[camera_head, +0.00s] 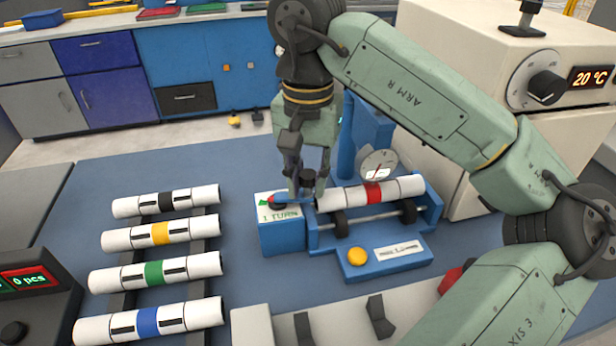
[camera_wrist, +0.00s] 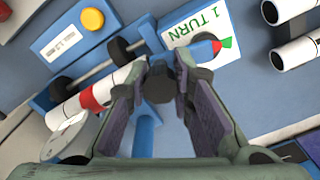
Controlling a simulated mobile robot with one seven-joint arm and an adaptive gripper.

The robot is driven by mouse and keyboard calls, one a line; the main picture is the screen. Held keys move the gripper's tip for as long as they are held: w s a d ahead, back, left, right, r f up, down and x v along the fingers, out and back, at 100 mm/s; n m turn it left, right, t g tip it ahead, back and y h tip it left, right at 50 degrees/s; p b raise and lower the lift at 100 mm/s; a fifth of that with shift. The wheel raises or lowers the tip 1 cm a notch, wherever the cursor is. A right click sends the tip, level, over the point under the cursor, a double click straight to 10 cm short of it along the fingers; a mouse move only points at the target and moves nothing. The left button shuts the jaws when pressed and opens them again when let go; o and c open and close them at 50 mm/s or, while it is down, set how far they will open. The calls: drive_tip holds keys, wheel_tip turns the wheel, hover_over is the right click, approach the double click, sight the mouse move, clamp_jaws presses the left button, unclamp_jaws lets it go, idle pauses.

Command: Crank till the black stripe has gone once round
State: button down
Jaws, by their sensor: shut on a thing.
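A white pipe with a red band (camera_head: 373,193) lies on the dark rollers of a blue fixture (camera_head: 318,240); it also shows in the wrist view (camera_wrist: 93,99). Thin dark lines cross the pipe, but I cannot make out a black stripe along it. At its left is a box marked "1 TURN" (camera_head: 282,225), with a blue crank arm and a red and green pointer (camera_wrist: 222,45) aimed away from the pipe. My gripper (camera_head: 308,187) is shut on the black crank knob (camera_wrist: 158,85), beside the pipe's left end. The fingers partly hide the crank.
Several white pipes with coloured bands lie on a rack (camera_head: 122,302) at left. A round dial gauge (camera_head: 378,164) stands behind the pipe. A yellow button (camera_head: 358,257) is at the fixture's front. A cream machine (camera_head: 470,70) stands close behind at right.

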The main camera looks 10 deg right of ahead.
drive_tip(key=c, duration=1.4)
unclamp_jaws()
wheel_tip(320, 180, up, 8)
drive_tip(key=shift+f, duration=0.2)
drive_tip(key=shift+f, duration=0.1)
